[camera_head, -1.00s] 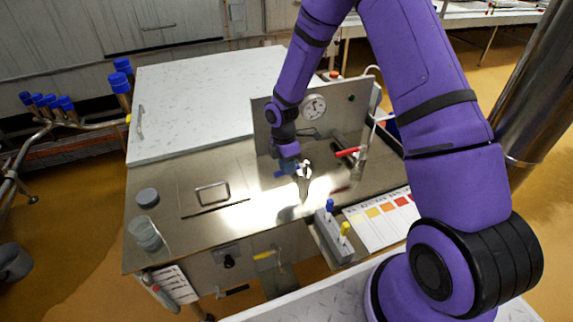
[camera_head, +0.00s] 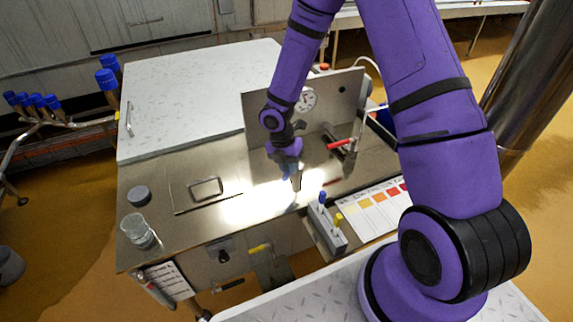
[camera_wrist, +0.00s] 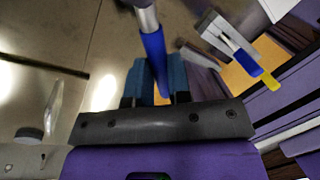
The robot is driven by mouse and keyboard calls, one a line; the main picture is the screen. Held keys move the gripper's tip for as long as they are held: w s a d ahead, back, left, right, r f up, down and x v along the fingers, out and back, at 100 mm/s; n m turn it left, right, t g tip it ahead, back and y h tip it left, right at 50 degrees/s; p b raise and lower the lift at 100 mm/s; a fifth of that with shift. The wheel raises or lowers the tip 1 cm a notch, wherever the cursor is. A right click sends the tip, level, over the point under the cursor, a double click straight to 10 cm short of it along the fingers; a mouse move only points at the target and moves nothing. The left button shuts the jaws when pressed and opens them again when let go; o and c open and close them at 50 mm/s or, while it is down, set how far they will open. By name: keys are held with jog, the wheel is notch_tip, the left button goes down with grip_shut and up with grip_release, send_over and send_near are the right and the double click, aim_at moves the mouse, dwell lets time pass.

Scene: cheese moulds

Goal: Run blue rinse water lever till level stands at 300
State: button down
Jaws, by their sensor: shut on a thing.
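The blue lever handle (camera_wrist: 154,52) sits between the two blue-grey fingers of my gripper (camera_wrist: 156,82) in the wrist view, and the gripper is shut on it. A metal stem meets the handle at the top of that view. In the head view my gripper (camera_head: 289,168) is low over the shiny steel worktop (camera_head: 235,195) and largely hides the lever. A clear beaker (camera_head: 139,232) stands at the worktop's front left corner. Its scale and liquid level are too small to read.
A red-handled lever (camera_head: 339,143) and a round gauge (camera_head: 306,100) are behind, by an upright steel panel (camera_head: 262,118). A grey block (camera_head: 328,232) with blue and yellow pegs and a colour chart (camera_head: 372,214) lie to the right. A square frame (camera_head: 205,187) lies left.

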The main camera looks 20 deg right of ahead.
dwell(0.5)
jog(key=c, duration=1.1)
grip_release()
jog(key=shift+o, duration=0.2)
notch_tip(320, 180, up, 11)
jog(key=w+a, duration=0.1)
jog(key=shift+w+a+f, duration=0.15)
jog(key=shift+w+a, duration=0.05)
